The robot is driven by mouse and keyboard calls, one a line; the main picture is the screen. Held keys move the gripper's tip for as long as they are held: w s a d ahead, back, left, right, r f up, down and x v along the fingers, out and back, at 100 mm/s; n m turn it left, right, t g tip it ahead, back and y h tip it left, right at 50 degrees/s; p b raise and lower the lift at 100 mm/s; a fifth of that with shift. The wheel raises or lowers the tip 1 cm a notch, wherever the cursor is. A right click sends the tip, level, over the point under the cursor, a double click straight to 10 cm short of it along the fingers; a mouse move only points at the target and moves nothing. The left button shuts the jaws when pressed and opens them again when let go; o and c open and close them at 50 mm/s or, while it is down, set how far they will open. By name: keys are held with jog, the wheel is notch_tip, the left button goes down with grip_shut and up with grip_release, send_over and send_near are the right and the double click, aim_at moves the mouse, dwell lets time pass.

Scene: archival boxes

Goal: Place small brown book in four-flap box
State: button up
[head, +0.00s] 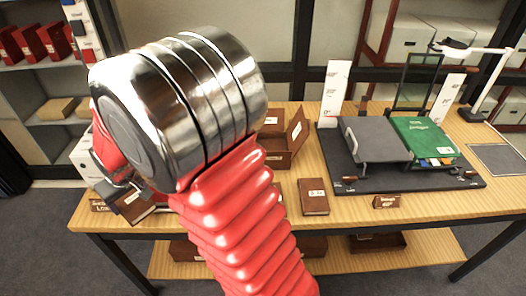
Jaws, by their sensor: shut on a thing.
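My gripper (122,190) is low at the left, over the left end of the table, partly hidden behind my arm. It is shut on a brown book (137,209) with a white label, of which only a part shows. Another small brown book (314,198) with a white label lies flat on the table, right of my arm. A brown box (284,158) with a raised flap stands open behind my arm. Its left part is hidden, so I cannot tell whether it has four flaps.
The wooden table (350,215) carries a dark board (365,182) with a grey cradle (372,140) and a green book (424,137). A white box (84,155) stands at the left end. A small brown sign block (387,202) is at the front edge. A lamp (482,100) stands at right.

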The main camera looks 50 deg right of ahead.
dwell(0.3)
jog(key=d+r+m+h, duration=0.1)
jog(key=d+r+m, duration=0.15)
jog(key=d, duration=1.35)
jog(key=s+d+r+m+h, duration=0.15)
jog(key=s+d+r, duration=0.25)
jog(key=d, duration=0.7)
jog(key=s+d+r+m+g, duration=0.1)
jog(key=s+d+r+m, duration=0.3)
jog(key=d, duration=0.7)
jog(key=s+d+r+m+h, duration=0.15)
jog(key=s+d+r, duration=0.3)
jog(key=d, duration=0.65)
notch_tip(320, 180, down, 12)
jog(key=shift+s+d+y, duration=0.25)
jog(key=shift+d+y, duration=0.05)
jog(key=shift+d, duration=0.05)
jog(key=shift+f, duration=3.05)
